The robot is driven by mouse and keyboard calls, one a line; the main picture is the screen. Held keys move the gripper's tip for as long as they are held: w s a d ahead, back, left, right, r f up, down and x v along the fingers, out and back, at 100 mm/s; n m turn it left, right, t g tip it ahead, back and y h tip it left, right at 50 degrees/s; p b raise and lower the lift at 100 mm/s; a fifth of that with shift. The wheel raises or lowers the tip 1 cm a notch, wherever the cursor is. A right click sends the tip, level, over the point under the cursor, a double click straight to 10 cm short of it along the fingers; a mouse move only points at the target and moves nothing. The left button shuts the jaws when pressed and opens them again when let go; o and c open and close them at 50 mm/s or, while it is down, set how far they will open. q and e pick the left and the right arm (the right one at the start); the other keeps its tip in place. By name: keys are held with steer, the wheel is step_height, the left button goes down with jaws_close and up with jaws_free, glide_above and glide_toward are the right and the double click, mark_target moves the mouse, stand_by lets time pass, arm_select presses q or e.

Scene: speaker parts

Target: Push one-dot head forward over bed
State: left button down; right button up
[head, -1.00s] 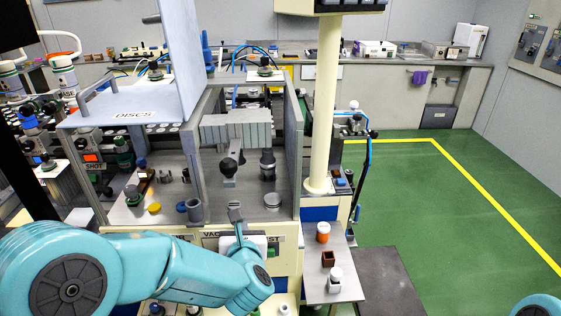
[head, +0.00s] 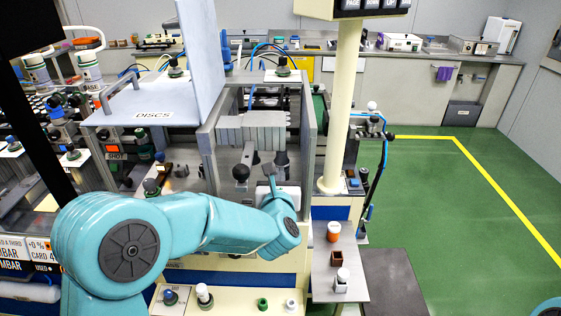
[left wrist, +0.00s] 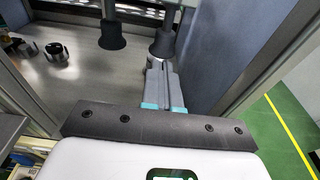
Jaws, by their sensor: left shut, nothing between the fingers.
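Two dark heads hang under a grey block (head: 252,128) inside the open bay. The left one (head: 241,173) ends in a round black knob. The right one (head: 281,159) is partly hidden by my gripper. In the left wrist view they show as a left dark head (left wrist: 112,38) and a right dark head (left wrist: 162,45). I cannot make out dots on either. My left gripper (head: 270,176) is shut and empty, inside the bay. In the wrist view its fingertips (left wrist: 156,66) are just below the right head; I cannot tell whether they touch. My right gripper is out of view.
The bay's right side wall (head: 306,150) stands close to my left gripper. Small round metal parts (left wrist: 56,52) stand on the bay floor.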

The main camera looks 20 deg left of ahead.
mark_target(280, 162)
arm_select(q)
steer(key=shift+p+x, duration=0.8)
steer(key=shift+x, duration=1.5)
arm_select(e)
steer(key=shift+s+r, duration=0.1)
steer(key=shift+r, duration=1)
arm_select(q)
steer(key=shift+f, duration=0.1)
steer(key=shift+w, duration=0.15)
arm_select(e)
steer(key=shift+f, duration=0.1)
